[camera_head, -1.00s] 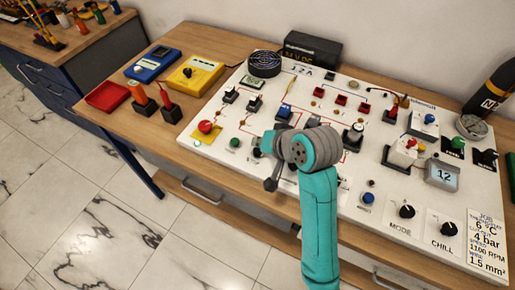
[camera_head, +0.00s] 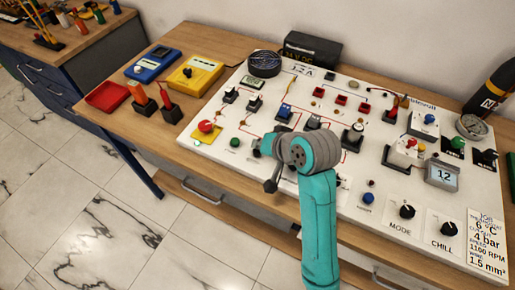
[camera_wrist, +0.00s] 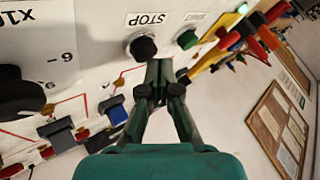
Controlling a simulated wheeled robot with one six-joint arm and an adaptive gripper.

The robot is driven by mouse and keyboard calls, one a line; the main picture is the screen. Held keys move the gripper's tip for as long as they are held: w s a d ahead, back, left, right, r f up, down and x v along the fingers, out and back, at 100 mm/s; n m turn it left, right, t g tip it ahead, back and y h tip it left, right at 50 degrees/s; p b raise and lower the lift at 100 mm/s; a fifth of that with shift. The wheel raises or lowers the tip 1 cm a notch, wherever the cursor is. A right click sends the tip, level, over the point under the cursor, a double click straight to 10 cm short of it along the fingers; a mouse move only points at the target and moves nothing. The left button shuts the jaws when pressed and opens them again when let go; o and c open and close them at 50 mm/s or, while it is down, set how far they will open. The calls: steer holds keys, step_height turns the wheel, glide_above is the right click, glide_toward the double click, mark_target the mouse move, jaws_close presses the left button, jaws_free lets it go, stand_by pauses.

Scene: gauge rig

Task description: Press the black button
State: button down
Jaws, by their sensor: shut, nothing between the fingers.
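In the wrist view the black button (camera_wrist: 143,47) is a round black cap on the white panel, beside a STOP label (camera_wrist: 150,19). My gripper (camera_wrist: 160,66) is shut and empty. Its fingertips show just below and to the right of the black button in that view. I cannot tell whether they touch it. In the head view my teal wrist and arm cover the panel around the gripper, and the button is hard to make out there.
A green button (camera_wrist: 187,39) sits just right of the black one. A large black knob (camera_wrist: 22,98) and blue switches (camera_wrist: 115,110) are on the left in the wrist view. The red mushroom button (camera_head: 206,126) stands on a yellow base at the panel's left.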

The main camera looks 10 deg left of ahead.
steer(key=shift+f, duration=0.5)
stand_by(0.7)
steer(key=shift+r, duration=0.95)
steer(key=shift+r, duration=2.5)
steer(key=shift+s, duration=0.15)
